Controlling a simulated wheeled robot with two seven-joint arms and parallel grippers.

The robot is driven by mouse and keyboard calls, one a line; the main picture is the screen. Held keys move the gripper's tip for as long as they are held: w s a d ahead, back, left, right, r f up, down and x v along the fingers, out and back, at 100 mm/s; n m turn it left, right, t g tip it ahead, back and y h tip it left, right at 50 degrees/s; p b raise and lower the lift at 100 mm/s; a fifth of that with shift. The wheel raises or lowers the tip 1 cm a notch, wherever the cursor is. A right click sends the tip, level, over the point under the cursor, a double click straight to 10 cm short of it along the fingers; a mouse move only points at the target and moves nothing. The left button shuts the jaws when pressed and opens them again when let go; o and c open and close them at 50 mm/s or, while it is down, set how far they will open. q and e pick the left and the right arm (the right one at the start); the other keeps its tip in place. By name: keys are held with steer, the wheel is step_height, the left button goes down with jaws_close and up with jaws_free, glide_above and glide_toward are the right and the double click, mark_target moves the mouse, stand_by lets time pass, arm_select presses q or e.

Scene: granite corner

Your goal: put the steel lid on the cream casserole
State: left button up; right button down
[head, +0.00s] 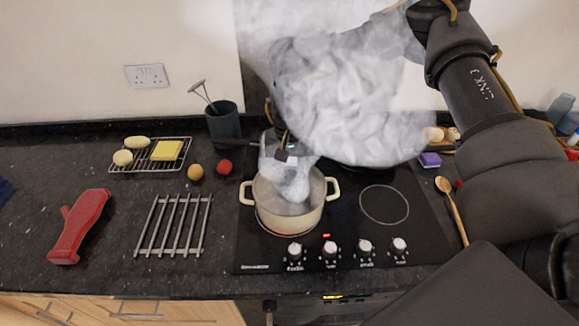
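The cream casserole (290,219) stands upright on the front left ring of the hob, its two side handles clear. Its top looks open, with pale steam rising from it and a greyish inside partly veiled. My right arm reaches in from the right and over the hob. My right gripper (287,152) is above the back rim of the casserole, pointing down; steam hides its fingers, so I cannot tell if it is open or holds anything. I cannot make out the steel lid; the steam may hide it. My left gripper is not in view.
Thick steam (345,95) covers the back of the hob (420,235), where a dark pan's edge partly shows. A bare steel trivet (173,226) and red oven mitt (79,227) lie left. A utensil pot (223,123) stands behind; a wooden spoon (452,208) lies right. The front right ring is free.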

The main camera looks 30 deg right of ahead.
steer(key=shift+c, duration=2)
jaws_free()
steer(key=shift+r, duration=0.1)
steer(key=shift+r+p, duration=2.65)
steer(key=shift+r, duration=0.85)
steer(key=shift+f, duration=0.1)
